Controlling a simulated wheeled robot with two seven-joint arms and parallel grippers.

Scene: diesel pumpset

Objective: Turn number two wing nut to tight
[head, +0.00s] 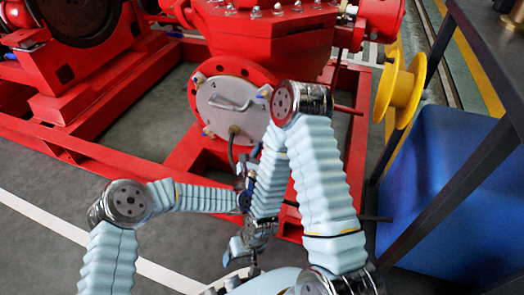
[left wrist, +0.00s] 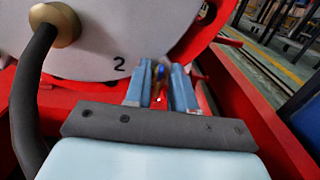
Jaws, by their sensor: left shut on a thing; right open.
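The round grey cover plate (head: 228,106) with a handle is on the red pump housing. In the left wrist view the printed mark "2" (left wrist: 119,64) shows on the plate's lower part. Beside that mark my left gripper (left wrist: 161,78) is shut on the number two wing nut (left wrist: 160,70), a small blue piece mostly hidden between the fingers. Its exact angle cannot be told. In the head view my arms hide this nut and the left gripper's fingers. My right gripper (head: 234,255) is open, low in the middle of the head view, away from the plate.
Other blue wing nuts sit on the plate's rim, one at upper left (head: 197,79). A black hose (left wrist: 30,95) leaves a brass fitting (left wrist: 55,24) left of the "2". A red base frame (head: 95,152) runs below. A yellow wheel (head: 398,90) and blue bin (head: 440,190) stand right.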

